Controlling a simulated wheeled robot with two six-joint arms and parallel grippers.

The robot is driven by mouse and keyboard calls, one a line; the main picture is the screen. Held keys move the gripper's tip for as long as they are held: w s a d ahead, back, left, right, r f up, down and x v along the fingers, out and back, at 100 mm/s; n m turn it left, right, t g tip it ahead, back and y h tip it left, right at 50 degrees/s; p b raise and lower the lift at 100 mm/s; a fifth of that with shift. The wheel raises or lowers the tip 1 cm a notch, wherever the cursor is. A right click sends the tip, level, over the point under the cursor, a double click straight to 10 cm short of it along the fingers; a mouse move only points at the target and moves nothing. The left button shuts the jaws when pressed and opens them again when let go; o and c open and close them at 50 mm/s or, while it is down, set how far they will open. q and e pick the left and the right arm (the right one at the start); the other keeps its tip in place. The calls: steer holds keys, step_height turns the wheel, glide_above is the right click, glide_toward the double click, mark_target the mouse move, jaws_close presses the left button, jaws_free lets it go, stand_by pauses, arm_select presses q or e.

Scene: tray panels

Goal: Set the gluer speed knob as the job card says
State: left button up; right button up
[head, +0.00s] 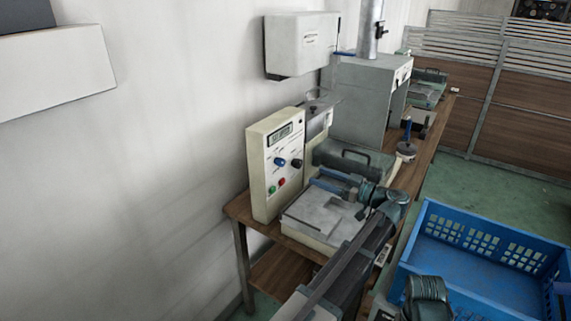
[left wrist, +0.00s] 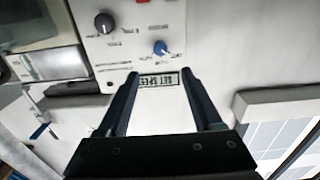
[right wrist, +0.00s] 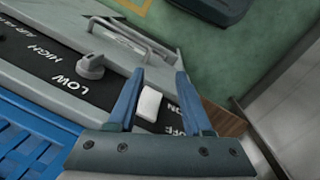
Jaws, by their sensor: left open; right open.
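An upright cream control panel (head: 262,190) carries a display (head: 279,134), a blue knob (head: 280,161), a black knob (head: 297,163), and green and red buttons. Its labels are too small to read. My left gripper (head: 320,180) is open and empty, in front of the panel. In the left wrist view its fingers (left wrist: 158,78) frame the display (left wrist: 158,80), apart from the blue knob (left wrist: 160,47) and black knob (left wrist: 104,22). My right gripper (right wrist: 160,75) is open around or above a white rocker switch (right wrist: 149,104); contact cannot be told. I cannot make out a job card.
A grey knob (right wrist: 91,66) sits by LOW and HIGH marks on a black strip. A blue crate (head: 480,231) stands at right. A grey-topped machine (head: 322,215) lies below my left gripper. A white box (head: 301,43) hangs on the wall.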

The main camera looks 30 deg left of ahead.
mark_target(283, 163)
arm_select(q)
steer(key=a, duration=0.9)
steer(key=w+a, duration=0.1)
steer(key=a, duration=0.3)
steer(key=shift+a, duration=0.35)
jaws_close()
